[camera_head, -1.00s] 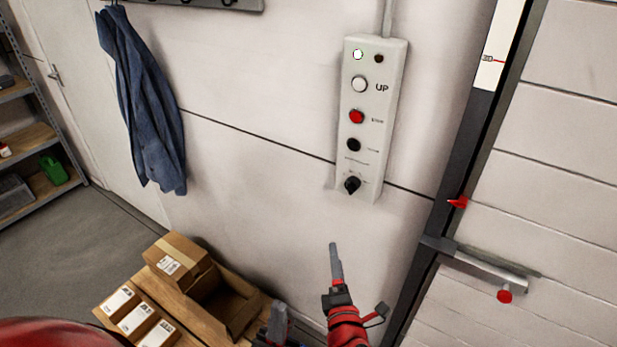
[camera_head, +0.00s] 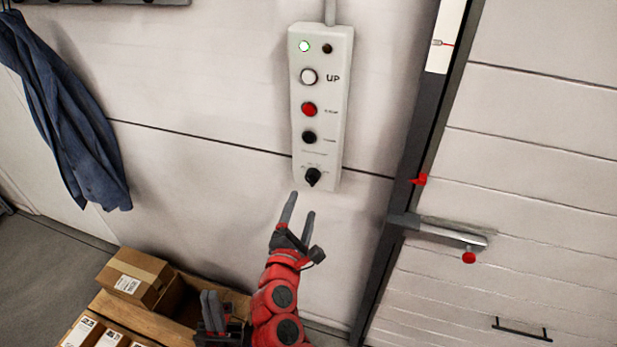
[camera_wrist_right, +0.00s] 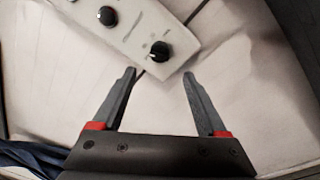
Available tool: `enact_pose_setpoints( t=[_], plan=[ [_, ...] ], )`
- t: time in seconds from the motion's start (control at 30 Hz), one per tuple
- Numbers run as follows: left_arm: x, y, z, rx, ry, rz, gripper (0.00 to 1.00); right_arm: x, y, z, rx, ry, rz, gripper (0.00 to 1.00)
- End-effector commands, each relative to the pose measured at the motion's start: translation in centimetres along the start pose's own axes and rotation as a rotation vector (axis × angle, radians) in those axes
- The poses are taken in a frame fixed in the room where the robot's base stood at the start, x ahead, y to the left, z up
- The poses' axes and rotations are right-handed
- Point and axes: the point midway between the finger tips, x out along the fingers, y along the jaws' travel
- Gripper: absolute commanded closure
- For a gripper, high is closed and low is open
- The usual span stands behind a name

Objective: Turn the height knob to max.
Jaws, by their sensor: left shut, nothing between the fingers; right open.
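A pale control panel (camera_head: 336,110) hangs on the wall. At its bottom is a black rotary knob (camera_head: 312,176) with a pointer shape, seemingly the height knob; its small lettering is unreadable. The knob also shows in the right wrist view (camera_wrist_right: 159,51), just beyond and between the fingertips. My right gripper (camera_head: 299,203) is open and empty, below the knob and apart from it. In the right wrist view its two fingers (camera_wrist_right: 159,73) point toward the panel. My left gripper (camera_head: 211,293) is shut and empty, low in the picture near the boxes.
Above the knob are a black button (camera_head: 309,137), a red button (camera_head: 309,109), a white UP button (camera_head: 309,76) and a lit green lamp (camera_head: 304,46). Right of the panel stands a dark post (camera_head: 402,170) with a red marker (camera_head: 420,179) and a bar (camera_head: 450,231). Cardboard boxes (camera_head: 135,277) stand lower left.

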Motion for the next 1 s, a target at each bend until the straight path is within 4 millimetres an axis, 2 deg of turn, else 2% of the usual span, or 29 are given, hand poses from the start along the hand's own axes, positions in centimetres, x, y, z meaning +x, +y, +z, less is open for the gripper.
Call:
enact_pose_setpoints(
  t=[0.03, 0.2, 0.4, 0.6, 0.87, 1.0],
  plan=[
    [0.8, 0.0, -0.1, 0.0, 0.0, 0.0, 1.0, 1.3, 0.2, 0.5, 0.001, -0.004, -0.007, 0.24],
    [2.0, -0.1, -0.3, 0.0, 0.0, 0.0, 1.0, 5.2, 0.3, 0.3, 0.002, -0.002, -0.003, 0.24],
    [2.7, -0.1, -0.5, 0.0, 0.0, 0.0, 1.0, 8.2, 0.2, 0.1, 0.001, -0.001, 0.0, 0.24],
    [2.9, -0.1, -0.5, 0.0, 0.0, 0.0, 1.0, 9.3, 0.0, 0.0, 0.002, 0.001, 0.0, 0.24],
    [2.9, -0.1, -0.5, 0.0, 0.0, 0.0, 1.0, 9.4, 0.0, -0.1, 0.002, 0.002, 0.001, 0.24],
    [2.9, -0.1, -0.5, 0.0, 0.0, 0.0, 1.0, 9.4, 0.0, -0.1, 0.002, 0.002, 0.001, 0.5]
  ],
)
